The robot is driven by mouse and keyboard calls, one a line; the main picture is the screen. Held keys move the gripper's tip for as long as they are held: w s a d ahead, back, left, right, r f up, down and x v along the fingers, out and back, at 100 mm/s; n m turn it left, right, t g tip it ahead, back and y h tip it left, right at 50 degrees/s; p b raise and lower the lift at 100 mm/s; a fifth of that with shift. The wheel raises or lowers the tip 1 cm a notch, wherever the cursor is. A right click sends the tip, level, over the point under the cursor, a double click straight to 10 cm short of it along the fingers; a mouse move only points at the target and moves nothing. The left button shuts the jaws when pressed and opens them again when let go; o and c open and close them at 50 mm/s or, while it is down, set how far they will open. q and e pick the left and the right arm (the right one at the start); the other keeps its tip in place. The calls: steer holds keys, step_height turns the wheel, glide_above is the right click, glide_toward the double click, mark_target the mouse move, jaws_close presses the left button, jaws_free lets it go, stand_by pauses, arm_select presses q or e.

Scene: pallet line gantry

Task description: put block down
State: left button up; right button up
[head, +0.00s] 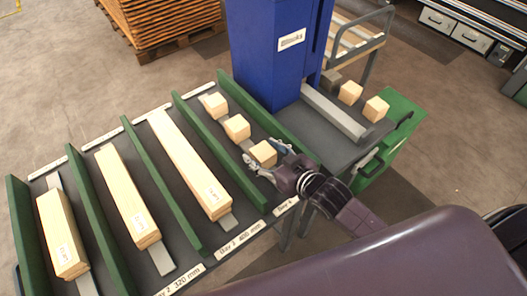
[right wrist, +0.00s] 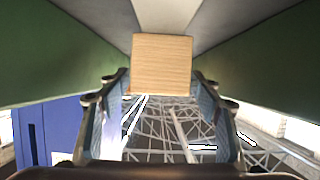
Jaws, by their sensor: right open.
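A light wooden block (head: 263,152) lies in the bay marked 4, nearest the front, on a grey strip. My right gripper (head: 266,159) is at this block, with one finger on each side of it. In the right wrist view the block (right wrist: 161,64) shows its square end between the open fingertips (right wrist: 160,88), with narrow gaps on both sides. Two similar blocks, a middle one (head: 237,127) and a far one (head: 215,104), lie behind it in the same bay. My left gripper is not in view.
Green dividers (head: 221,140) flank the bay. Long wooden pieces (head: 190,165) lie in the other bays. A blue column (head: 275,45) stands behind. Two more blocks, one (head: 350,92) and another (head: 376,108), sit on the dark top to the right, beside a grey rail (head: 333,112).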

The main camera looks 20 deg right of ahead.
steer(key=shift+r, duration=0.15)
steer(key=b+v, duration=0.1)
steer(key=v, duration=0.9)
steer(key=shift+s+d, duration=0.1)
steer(key=shift+s, duration=0.2)
steer(key=shift+s+d+r, duration=0.2)
steer(key=shift+s+r, duration=0.15)
steer(key=shift+s, duration=0.25)
